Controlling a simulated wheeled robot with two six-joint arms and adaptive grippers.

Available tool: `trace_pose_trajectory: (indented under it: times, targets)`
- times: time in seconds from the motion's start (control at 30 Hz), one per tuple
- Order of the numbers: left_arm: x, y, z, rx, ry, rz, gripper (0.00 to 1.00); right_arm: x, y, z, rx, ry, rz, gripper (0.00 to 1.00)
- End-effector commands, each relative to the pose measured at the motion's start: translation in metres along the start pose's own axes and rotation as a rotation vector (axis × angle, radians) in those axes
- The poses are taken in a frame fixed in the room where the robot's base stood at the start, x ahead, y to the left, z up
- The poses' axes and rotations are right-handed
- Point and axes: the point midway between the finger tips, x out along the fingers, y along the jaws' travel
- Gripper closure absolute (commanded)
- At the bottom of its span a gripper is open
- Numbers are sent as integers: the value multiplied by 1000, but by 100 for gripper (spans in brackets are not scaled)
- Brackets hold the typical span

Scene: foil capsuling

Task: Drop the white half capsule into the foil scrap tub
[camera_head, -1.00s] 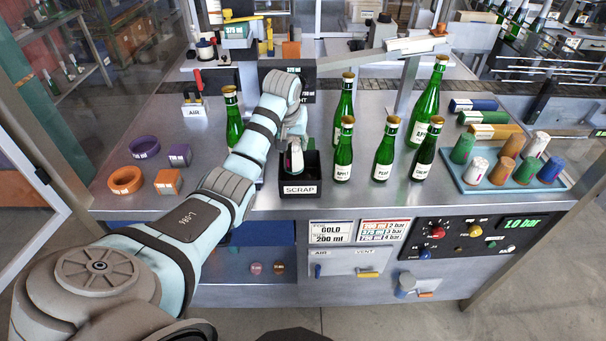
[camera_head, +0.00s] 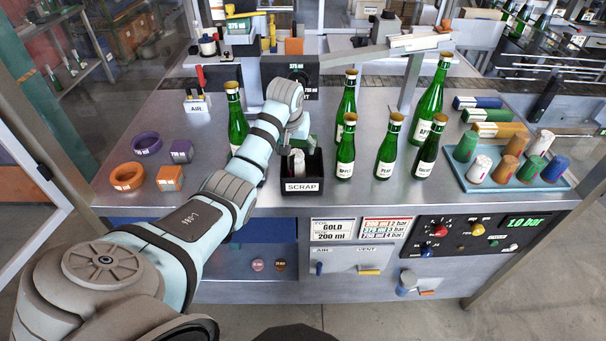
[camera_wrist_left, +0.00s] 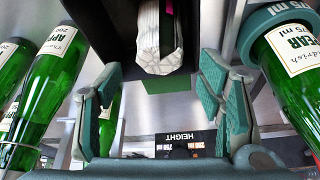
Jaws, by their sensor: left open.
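The white half capsule (camera_head: 298,161) stands in the black foil scrap tub (camera_head: 302,187), with its upper part showing above the front wall. In the left wrist view the pale capsule (camera_wrist_left: 158,32) lies against the dark tub (camera_wrist_left: 98,28), beyond the fingertips and apart from them. My left gripper (camera_head: 298,134) is just above and behind the tub. Its teal-padded fingers (camera_wrist_left: 160,90) are open with nothing between them. The bottom of the tub is hidden. My right gripper is not in view.
Green bottles (camera_head: 385,150) stand close to the right of the tub, and one green bottle (camera_head: 236,118) stands left, beside my arm. A blue tray (camera_head: 520,178) of coloured capsules is at the right. Orange and purple rings (camera_head: 127,176) lie at the left.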

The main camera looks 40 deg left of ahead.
Motion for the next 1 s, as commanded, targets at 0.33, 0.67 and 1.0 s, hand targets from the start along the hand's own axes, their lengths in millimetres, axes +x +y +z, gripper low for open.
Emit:
trace_pose_trajectory:
  times: [0.33, 0.67, 1.0]
  targets:
    - [-65, 0, 0, 0, 2, 0, 38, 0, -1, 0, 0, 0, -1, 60]
    - [-70, 0, 1, 0, 0, -1, 38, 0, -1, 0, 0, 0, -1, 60]
    - [-70, 0, 1, 0, 0, -1, 38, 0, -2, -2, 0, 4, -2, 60]
